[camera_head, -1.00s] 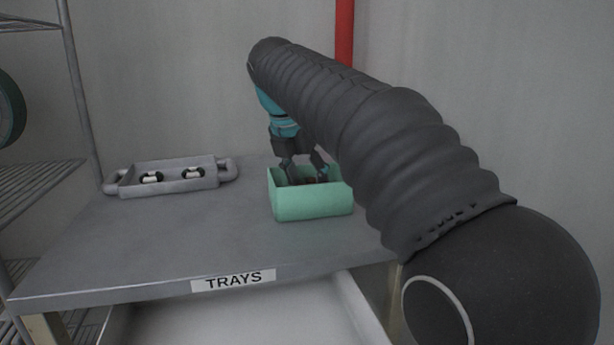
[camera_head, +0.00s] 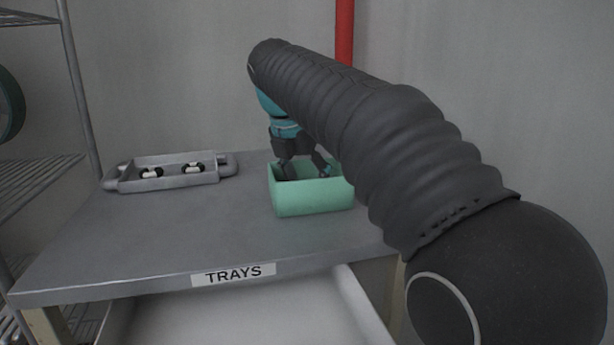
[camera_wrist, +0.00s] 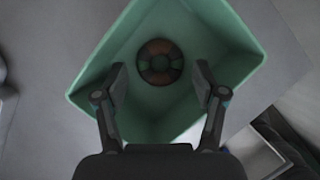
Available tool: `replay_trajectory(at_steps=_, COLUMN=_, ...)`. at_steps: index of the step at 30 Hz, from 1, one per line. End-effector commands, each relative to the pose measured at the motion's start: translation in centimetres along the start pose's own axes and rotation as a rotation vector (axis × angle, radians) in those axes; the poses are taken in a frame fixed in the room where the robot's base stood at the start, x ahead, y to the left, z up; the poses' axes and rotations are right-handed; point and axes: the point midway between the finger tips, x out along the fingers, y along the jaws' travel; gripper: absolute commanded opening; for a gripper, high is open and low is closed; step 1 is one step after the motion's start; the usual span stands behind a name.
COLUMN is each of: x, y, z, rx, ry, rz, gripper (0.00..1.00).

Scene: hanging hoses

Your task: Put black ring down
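A dark ring (camera_wrist: 160,46) with brownish and greenish patches shows in the wrist view. It lies inside the light green open box (camera_wrist: 228,25), on its floor, with the box's green showing through the hole. In the head view the box (camera_head: 312,200) stands on the grey table, and the ring is hidden behind its front wall. My gripper (camera_wrist: 160,74) is open, with one finger on each side of the ring and clear space to it. In the head view my gripper (camera_head: 303,170) reaches down into the box.
A grey tray (camera_head: 168,185) with handles stands at the table's left and holds black-and-white parts. The grey table (camera_head: 180,240) is clear between tray and box. A red pipe (camera_head: 345,30) runs down the wall behind. Wire shelving (camera_head: 40,180) stands at the left.

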Motion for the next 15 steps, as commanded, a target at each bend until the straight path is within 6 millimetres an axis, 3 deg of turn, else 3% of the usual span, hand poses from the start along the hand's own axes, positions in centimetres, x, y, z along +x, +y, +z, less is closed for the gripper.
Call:
replay_trajectory(at_steps=8, x=-1.2, y=0.0, z=0.5, rx=0.0, ry=0.0, rz=0.001, gripper=0.71)
replay_trajectory(at_steps=15, x=-5.1, y=0.1, z=0.5, rx=0.0, ry=-0.002, rz=0.003, gripper=0.71)
